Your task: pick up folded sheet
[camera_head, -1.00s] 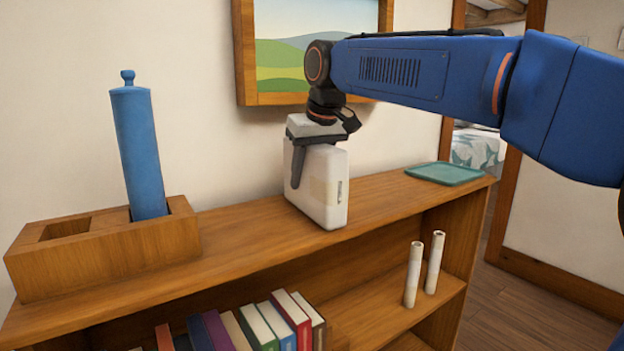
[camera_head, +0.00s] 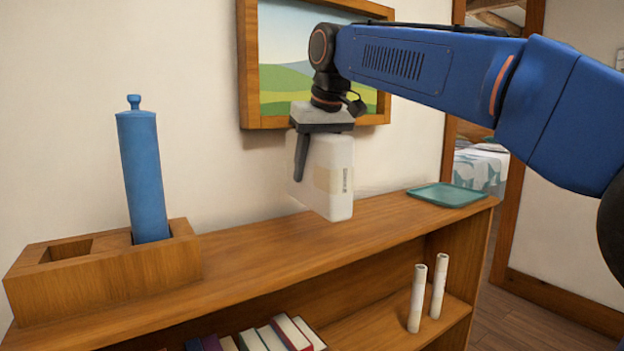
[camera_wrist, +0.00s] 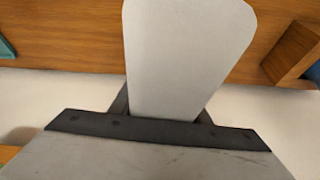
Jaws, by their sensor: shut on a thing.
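The folded sheet seems to be the white, block-like bundle (camera_head: 330,180) with a beige band and small dark print on its side. My gripper (camera_head: 318,150) is shut on it from above, with one dark finger showing along its near side. The bundle hangs a little above the top of the wooden shelf unit, slightly tilted. In the wrist view the white bundle (camera_wrist: 185,55) fills the space between the fingers, and its far end is over the wood.
On the shelf top (camera_head: 250,250) stand a wooden holder (camera_head: 100,280) with a blue cylinder (camera_head: 143,175) at the left and a teal tray (camera_head: 447,195) at the right. Two white tubes (camera_head: 418,300) and several books (camera_head: 265,335) are below. A framed picture (camera_head: 300,118) hangs close behind my gripper.

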